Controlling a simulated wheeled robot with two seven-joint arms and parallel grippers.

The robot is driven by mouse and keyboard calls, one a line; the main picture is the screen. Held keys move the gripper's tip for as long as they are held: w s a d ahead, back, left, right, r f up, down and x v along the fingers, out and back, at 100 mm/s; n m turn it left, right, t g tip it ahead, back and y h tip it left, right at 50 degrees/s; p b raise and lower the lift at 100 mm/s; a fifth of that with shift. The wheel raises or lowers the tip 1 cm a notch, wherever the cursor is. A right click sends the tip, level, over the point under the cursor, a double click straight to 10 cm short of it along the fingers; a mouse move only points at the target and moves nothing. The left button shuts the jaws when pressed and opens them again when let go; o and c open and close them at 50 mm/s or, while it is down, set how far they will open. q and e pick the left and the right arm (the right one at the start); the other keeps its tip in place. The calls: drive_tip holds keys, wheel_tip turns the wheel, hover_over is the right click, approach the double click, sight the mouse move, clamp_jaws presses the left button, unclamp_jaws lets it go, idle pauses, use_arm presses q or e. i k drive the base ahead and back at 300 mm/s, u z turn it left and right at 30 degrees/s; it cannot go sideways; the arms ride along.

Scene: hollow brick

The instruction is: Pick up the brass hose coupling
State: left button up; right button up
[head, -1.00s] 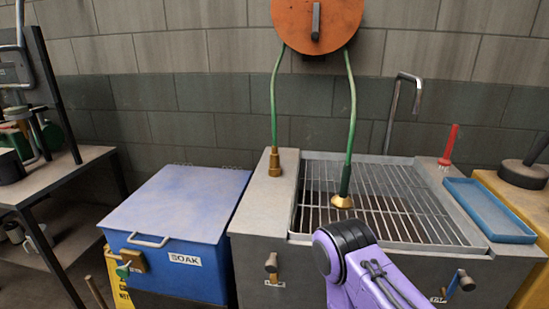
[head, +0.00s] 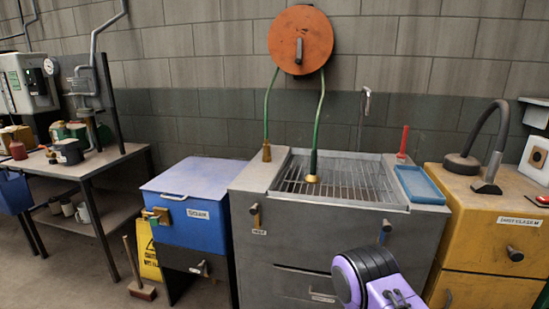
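The brass hose coupling is likely the brass fitting (head: 267,152) on the end of the left green hose, standing upright on the left rim of the grey sink unit. A second, wider brass end (head: 312,178) hangs from the right green hose over the sink's wire grate. Both hoses come down from the orange reel (head: 300,40) on the wall. A purple and black arm link of mine shows at the bottom right, apart from both fittings. Neither of my grippers shows.
The grey sink unit (head: 290,232) stands in the middle, with a blue tray (head: 420,184) and red brush (head: 403,141) on its right rim. A blue lidded box (head: 187,222) is to its left, a yellow cabinet (head: 490,225) to its right. A broom (head: 141,288) stands on the floor.

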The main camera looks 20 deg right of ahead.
sight(266, 146)
drive_tip(key=u, duration=0.95)
drive_tip(key=i, duration=1.25)
drive_tip(key=z, duration=0.5)
drive_tip(key=i, duration=0.6)
drive_tip(key=z, duration=0.75)
